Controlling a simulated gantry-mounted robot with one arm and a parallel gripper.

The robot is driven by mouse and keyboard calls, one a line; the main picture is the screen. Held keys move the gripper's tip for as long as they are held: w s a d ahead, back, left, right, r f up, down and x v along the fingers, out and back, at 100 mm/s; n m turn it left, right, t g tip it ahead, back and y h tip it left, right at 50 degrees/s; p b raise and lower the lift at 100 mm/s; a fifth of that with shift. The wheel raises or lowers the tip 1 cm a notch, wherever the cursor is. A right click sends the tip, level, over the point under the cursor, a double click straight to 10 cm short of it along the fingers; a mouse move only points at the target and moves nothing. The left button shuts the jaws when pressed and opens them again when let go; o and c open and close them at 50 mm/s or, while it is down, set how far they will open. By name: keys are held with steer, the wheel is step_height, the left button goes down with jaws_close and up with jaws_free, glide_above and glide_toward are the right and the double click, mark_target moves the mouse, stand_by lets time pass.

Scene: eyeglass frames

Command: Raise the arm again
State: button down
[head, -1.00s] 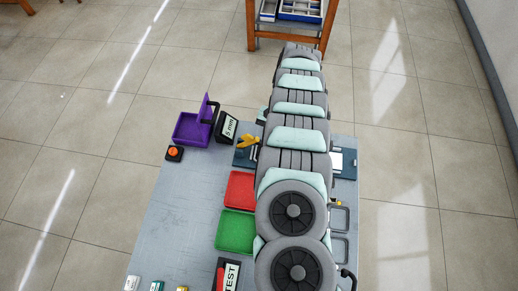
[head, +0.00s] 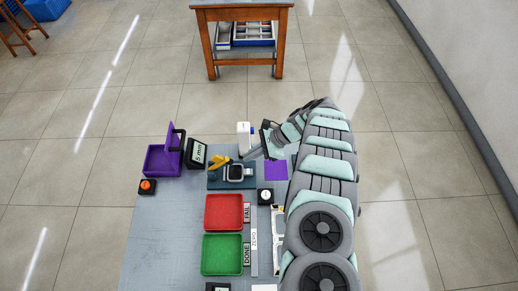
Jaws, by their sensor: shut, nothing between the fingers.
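My arm reaches up the right side of the table and bends left at its far end. My gripper (head: 248,154) shows small at that end, shut and empty, above the back part of the table. I cannot tell the exact height of the gripper above the fixture. No eyeglass frame is clear enough to name.
A red tray (head: 223,212) and a green tray (head: 221,254) lie in front of the fixture. A purple holder (head: 163,159), a "5 mm" display (head: 197,153) and an orange button (head: 147,185) stand at the left. A wooden bench (head: 243,14) stands beyond. The table's left front is clear.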

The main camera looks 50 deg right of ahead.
steer(key=shift+w+a+r, duration=0.35)
steer(key=shift+w+a, duration=0.4)
steer(key=shift+a, duration=0.05)
steer(key=shift+w+a+r+p, duration=0.4)
steer(key=shift+w+a, duration=0.1)
steer(key=shift+a, duration=0.3)
